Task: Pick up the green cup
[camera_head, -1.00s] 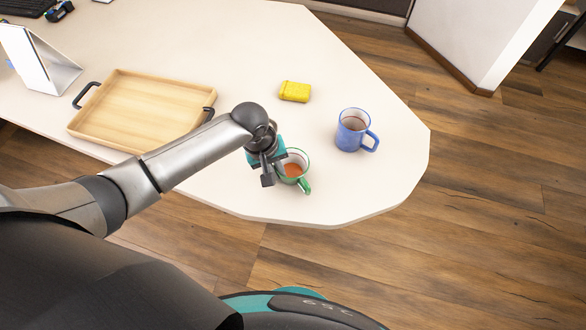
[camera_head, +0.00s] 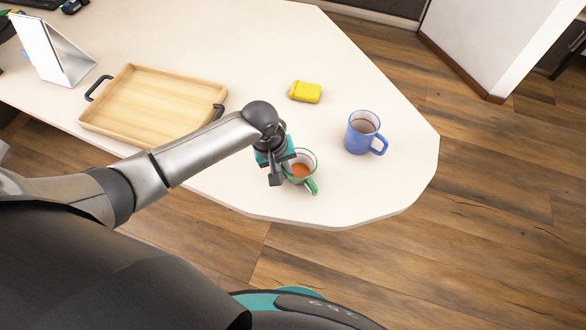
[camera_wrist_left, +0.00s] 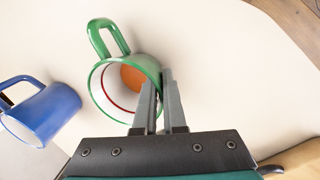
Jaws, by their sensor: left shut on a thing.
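The green cup (camera_head: 309,178) stands upright near the front edge of the table, with an orange-brown content and its handle pointing to the front right. My left gripper (camera_head: 282,173) is at its left side. In the left wrist view the cup (camera_wrist_left: 108,88) shows its white inside, a red ring and its green handle. There the fingers of the left gripper (camera_wrist_left: 161,100) are shut on the cup's rim wall, one inside and one outside. Whether the cup is clear of the table I cannot tell. My right gripper is not in view.
A blue mug (camera_head: 360,134) stands to the right of the cup, and a yellow block (camera_head: 306,92) lies behind it. A wooden tray (camera_head: 150,75) with black handles is at the left, with a white stand (camera_head: 48,50) beyond. The table (camera_head: 385,195) ends in an angled edge.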

